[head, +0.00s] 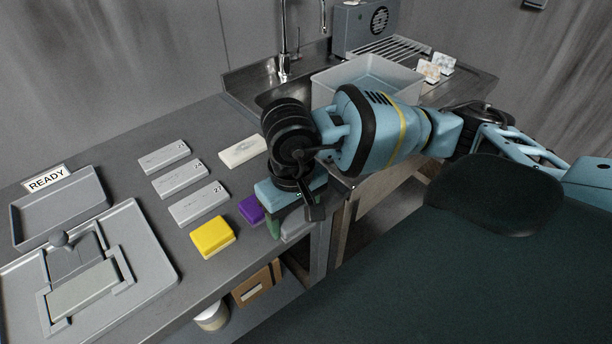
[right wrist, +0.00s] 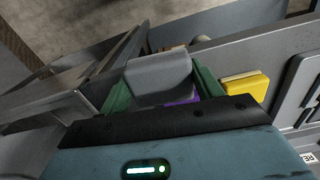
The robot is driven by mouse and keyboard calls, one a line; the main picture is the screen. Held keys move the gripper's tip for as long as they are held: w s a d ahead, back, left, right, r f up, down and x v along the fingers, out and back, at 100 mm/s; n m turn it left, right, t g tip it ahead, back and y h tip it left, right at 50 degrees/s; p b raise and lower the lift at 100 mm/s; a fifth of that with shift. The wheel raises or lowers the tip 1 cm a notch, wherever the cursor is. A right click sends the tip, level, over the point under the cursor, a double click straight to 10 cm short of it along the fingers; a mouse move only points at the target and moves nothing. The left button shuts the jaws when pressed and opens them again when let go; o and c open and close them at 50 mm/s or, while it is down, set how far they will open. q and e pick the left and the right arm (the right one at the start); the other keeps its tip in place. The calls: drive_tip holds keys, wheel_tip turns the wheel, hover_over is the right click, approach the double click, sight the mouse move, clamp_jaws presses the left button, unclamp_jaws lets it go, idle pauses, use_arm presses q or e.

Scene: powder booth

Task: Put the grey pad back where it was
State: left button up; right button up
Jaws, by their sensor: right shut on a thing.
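The grey pad (head: 297,231) is between the green fingers of my right gripper (head: 294,222), near the counter's front edge in the head view. The right wrist view shows the grey pad (right wrist: 158,75) close up, with a green finger on each side; the right gripper (right wrist: 162,88) is shut on it. I cannot tell whether the pad touches the counter. A purple pad (head: 251,209) lies just left of the gripper, partly hidden in the right wrist view. A yellow pad (head: 212,235) lies further left. My left gripper is not in view.
Grey numbered blocks (head: 198,203) and a whitish pad (head: 242,151) lie behind the coloured pads. A READY-labelled tray (head: 60,212) and a plate with a fixture (head: 150,255) are at the left. A sink and a clear bin (head: 335,82) are behind my right arm.

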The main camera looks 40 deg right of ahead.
drive_tip(key=shift+w+d, duration=0.1)
drive_tip(key=shift+d, duration=0.15)
drive_tip(key=m, duration=0.2)
drive_tip(key=a+m+b, duration=0.1)
drive_tip(key=shift+s+f+m, duration=0.1)
drive_tip(key=shift+s+m, duration=0.25)
drive_tip(key=shift+m, duration=0.05)
drive_tip(key=m, duration=0.1)
drive_tip(key=m+b, duration=0.1)
drive_tip(key=m, duration=0.1)
drive_tip(key=shift+s+a, duration=0.2)
drive_tip(key=m, duration=0.3)
drive_tip(key=m+b, duration=0.1)
drive_tip(key=m, duration=0.1)
drive_tip(key=shift+s+a+r, duration=0.2)
drive_tip(key=shift+s, duration=0.1)
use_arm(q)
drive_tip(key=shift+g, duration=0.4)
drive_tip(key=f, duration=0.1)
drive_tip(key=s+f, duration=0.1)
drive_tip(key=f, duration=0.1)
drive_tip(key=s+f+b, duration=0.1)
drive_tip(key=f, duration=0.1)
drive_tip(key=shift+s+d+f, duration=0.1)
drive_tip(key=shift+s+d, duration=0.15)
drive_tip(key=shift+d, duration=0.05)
use_arm(e)
drive_tip(key=m, duration=0.5)
drive_tip(key=shift+s+r, duration=0.3)
